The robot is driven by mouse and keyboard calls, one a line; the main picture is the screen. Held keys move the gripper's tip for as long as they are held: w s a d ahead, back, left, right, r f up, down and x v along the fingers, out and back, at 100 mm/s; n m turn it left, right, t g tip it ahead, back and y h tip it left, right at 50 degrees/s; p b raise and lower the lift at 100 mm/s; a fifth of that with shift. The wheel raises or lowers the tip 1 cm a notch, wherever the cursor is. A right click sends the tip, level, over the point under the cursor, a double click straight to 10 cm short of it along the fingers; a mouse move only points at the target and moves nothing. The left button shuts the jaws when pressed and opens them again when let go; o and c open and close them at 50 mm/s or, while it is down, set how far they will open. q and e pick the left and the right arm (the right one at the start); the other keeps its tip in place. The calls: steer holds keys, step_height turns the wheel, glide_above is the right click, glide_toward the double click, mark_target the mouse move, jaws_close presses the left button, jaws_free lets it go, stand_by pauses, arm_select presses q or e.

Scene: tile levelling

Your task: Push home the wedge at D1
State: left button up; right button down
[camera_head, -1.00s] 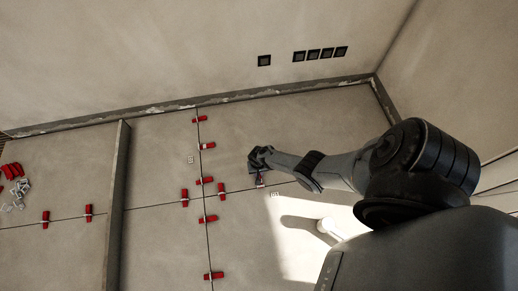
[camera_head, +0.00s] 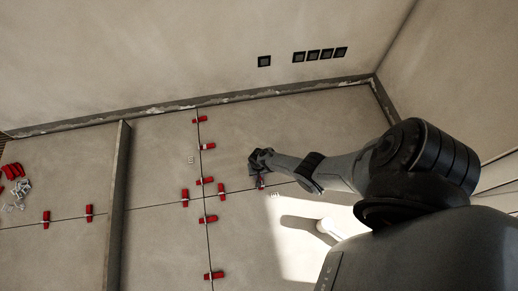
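Several red wedges sit in pale clips along the tile joints. One wedge (camera_head: 262,183), partly hidden, is on the horizontal joint right under my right gripper (camera_head: 257,163). The picture is too small to read any label, so I cannot tell for sure which wedge is D1. My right gripper reaches in from the right, low over the floor at that wedge. Its fingers are dark and small, and I cannot tell whether they are open or touch the wedge. Other wedges nearby are at the joint crossing (camera_head: 222,188) and above it (camera_head: 207,146). My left gripper is out of view.
A raised grey strip (camera_head: 117,195) crosses the floor at left. Loose red wedges (camera_head: 13,171) and pale clips (camera_head: 20,190) lie in a pile at far left. Walls bound the back and right.

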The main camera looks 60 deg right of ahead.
steer(key=shift+s+a+p, duration=0.5)
steer(key=shift+a, duration=0.25)
stand_by(1.1)
steer(key=c, duration=0.9)
jaws_free()
